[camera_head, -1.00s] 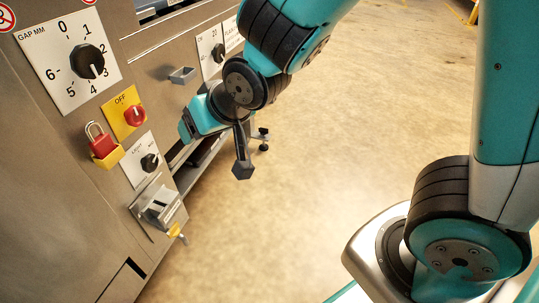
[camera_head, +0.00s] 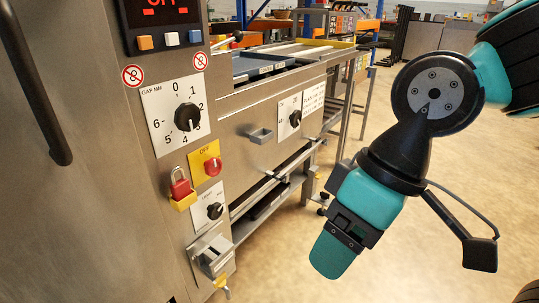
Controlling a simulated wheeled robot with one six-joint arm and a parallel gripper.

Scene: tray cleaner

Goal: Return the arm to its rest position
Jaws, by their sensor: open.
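My gripper (camera_head: 334,254) hangs at the lower middle of the head view, pointing down and to the left. It is open, and I see nothing held in it. It is seen mostly from the side, so the gap between its fingers is hard to see. My teal and black arm comes in from the upper right. The gripper appears in front of open floor, to the right of the machine's control panel and apart from it. A dark bracket with a thin cable sticks out from my wrist on the right.
Bare floor (camera_head: 420,255) lies right.

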